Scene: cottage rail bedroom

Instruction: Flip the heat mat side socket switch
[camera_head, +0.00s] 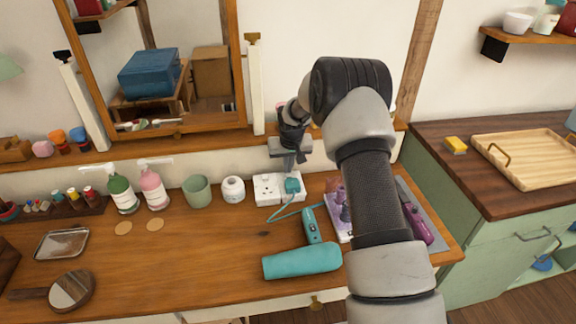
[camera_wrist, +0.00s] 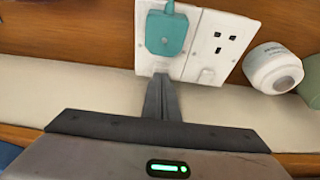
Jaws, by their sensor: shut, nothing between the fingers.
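A white double wall socket (camera_head: 267,188) is fixed at the back of the wooden dresser top. A teal plug (camera_head: 292,186) sits in its right half. In the wrist view the socket plate (camera_wrist: 232,28) appears turned around, with the plug (camera_wrist: 166,32) in its left half and the other half empty. A small white rocker switch (camera_wrist: 206,76) shows below the empty half. My gripper (camera_wrist: 163,84) is shut and empty, its fingertips at the edge of the plugged half, near that half's switch, which they partly hide. I cannot tell whether they touch it. In the head view my gripper (camera_head: 298,158) is above the socket.
A white jar (camera_head: 233,189) and a green cup (camera_head: 196,190) stand left of the socket. A mirror (camera_head: 190,85) stands above on the ledge.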

